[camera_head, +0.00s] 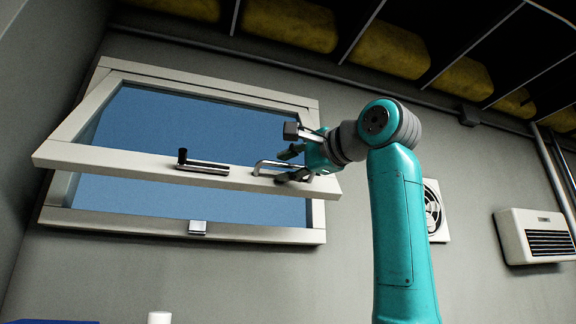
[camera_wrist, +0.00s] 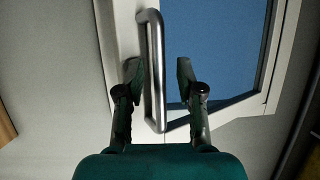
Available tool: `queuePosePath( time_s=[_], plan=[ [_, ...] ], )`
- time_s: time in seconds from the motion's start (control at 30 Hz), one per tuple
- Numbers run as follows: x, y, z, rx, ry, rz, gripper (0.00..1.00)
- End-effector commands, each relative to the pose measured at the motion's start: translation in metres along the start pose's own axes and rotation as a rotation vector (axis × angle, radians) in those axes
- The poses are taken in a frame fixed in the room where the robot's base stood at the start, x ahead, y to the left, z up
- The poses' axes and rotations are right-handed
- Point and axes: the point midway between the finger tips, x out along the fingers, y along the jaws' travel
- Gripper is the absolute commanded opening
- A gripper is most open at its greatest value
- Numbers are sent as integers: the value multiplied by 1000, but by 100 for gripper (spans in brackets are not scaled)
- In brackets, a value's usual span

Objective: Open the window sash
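The window sash (camera_head: 130,163) is a white frame with blue glass. It stands tilted open, its lower rail swung out from the white window frame (camera_head: 120,222). A metal bar handle (camera_head: 265,163) sits on the right part of that rail; it also shows in the wrist view (camera_wrist: 155,70). My gripper (camera_head: 284,166) is at this handle. In the wrist view my gripper's fingers (camera_wrist: 160,78) are apart, one on each side of the bar. The left finger is close to the bar, and a gap shows on the right. A dark-knobbed lever (camera_head: 200,166) lies on the rail's middle.
A metal catch plate (camera_head: 198,227) is on the lower window frame. A round-bladed fan (camera_head: 434,210) and a white heater (camera_head: 537,237) are on the wall at right. Joists with yellow insulation (camera_head: 390,48) and a pipe run above. A white cylinder (camera_head: 159,318) shows at the bottom edge.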

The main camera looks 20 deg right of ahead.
Motion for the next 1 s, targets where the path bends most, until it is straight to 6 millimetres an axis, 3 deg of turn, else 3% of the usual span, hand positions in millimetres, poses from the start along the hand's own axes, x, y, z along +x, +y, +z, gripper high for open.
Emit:
queuePosePath(
  time_s=[0.17,0.6,0.8,1.0],
  plan=[
    [-19,-1,-1,-2,2,-3,37],
    [-100,0,-1,-2,4,-1,37],
    [-117,0,0,-1,1,-1,37],
    [-119,0,0,0,0,0,37]
  ],
)
